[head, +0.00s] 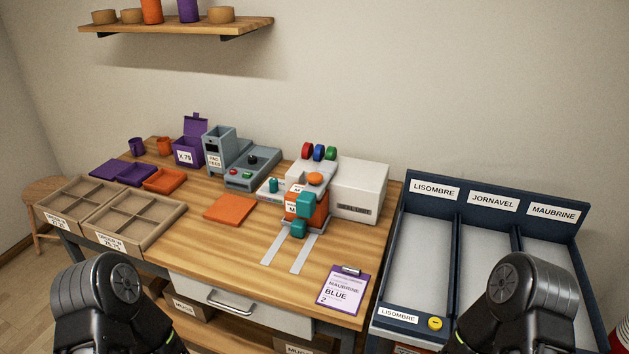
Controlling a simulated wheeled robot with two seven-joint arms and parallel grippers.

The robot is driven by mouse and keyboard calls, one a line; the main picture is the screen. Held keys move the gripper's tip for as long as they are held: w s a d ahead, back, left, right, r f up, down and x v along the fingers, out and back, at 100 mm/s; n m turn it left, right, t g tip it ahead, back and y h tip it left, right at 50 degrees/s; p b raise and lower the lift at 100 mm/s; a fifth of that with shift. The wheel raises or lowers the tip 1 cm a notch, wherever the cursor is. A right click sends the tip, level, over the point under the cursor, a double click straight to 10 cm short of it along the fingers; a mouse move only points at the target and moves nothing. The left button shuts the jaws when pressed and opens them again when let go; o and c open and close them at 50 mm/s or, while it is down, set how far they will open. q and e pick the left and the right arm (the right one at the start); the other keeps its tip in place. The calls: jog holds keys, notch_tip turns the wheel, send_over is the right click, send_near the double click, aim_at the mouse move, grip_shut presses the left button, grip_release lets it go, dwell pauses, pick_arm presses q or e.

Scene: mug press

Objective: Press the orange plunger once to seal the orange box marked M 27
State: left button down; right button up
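The orange plunger (315,179) is a round cap on top of the light grey press (297,172) at the back middle of the table. An orange box (320,214) stands below it at the front of the press. Its white label shows an M, but the rest is hidden behind teal parts (305,204), so I cannot read the number. Whether the box is closed cannot be made out. My two dark arms come in at the bottom left and bottom right, away from the press. Neither gripper's fingers are in view.
An orange square panel (230,209) lies left of the press. Divided trays (134,222) stand at the left. A clipboard (342,291) lies at the front right. A blue sorting rack (456,240) stands right of the table. Bare wood (210,245) lies in front.

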grip_shut()
dwell(1.4)
